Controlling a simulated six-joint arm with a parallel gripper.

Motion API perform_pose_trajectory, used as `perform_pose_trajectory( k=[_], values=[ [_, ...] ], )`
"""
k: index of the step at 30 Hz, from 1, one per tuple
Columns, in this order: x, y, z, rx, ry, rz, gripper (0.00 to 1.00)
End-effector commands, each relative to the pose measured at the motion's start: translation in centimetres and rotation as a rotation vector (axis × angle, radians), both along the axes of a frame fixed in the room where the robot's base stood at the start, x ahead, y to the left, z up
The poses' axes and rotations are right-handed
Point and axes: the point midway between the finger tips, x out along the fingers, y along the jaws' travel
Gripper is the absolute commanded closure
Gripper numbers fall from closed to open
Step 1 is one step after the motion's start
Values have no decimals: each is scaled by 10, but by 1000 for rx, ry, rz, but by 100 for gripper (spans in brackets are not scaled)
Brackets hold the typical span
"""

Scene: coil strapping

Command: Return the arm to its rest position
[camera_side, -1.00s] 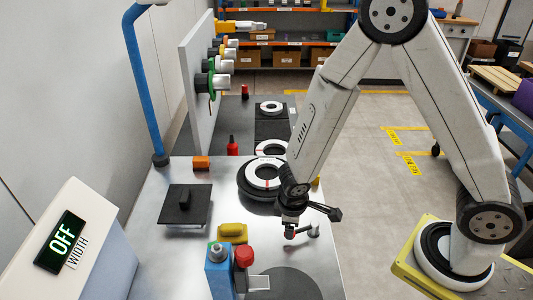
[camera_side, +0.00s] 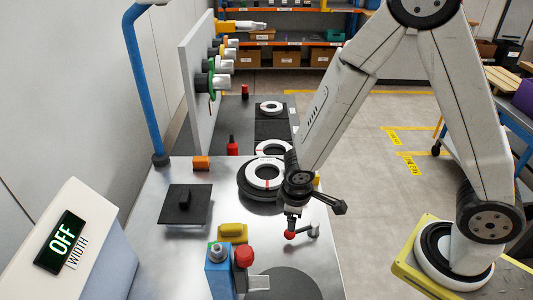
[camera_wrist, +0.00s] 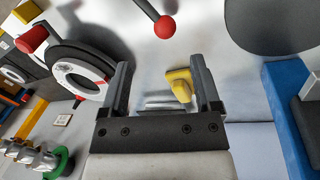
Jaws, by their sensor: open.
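My gripper (camera_wrist: 160,90) shows in the wrist view with its two dark fingers apart and nothing between them. In the side view my gripper (camera_side: 292,212) hangs over the steel table, at the right of the coil stack, and its fingers are partly hidden there. A white coil with red marks (camera_side: 264,174) lies on a dark round base; it also shows at the left of the wrist view (camera_wrist: 82,80). A red-knobbed lever (camera_side: 291,234) stands just below my gripper in the side view.
A yellow block (camera_side: 233,231), a blue post (camera_side: 219,275) with a red knob (camera_side: 244,257), and a black plate with handle (camera_side: 187,204) are on the table. An upright panel (camera_side: 200,85) carries spools at the back. A display (camera_side: 62,240) reads OFF. More coils lie behind.

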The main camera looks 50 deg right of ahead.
Motion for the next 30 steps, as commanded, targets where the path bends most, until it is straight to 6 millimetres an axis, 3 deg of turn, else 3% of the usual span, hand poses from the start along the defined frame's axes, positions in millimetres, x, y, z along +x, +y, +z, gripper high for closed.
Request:
perform_pose_trajectory(
  k=[12, 18, 30],
  values=[
    [-18, -37, 65, 127, -91, -300, 19],
    [-30, -49, 88, 195, -136, -421, 19],
    [-37, -54, 98, 232, -159, -483, 19]
  ],
)
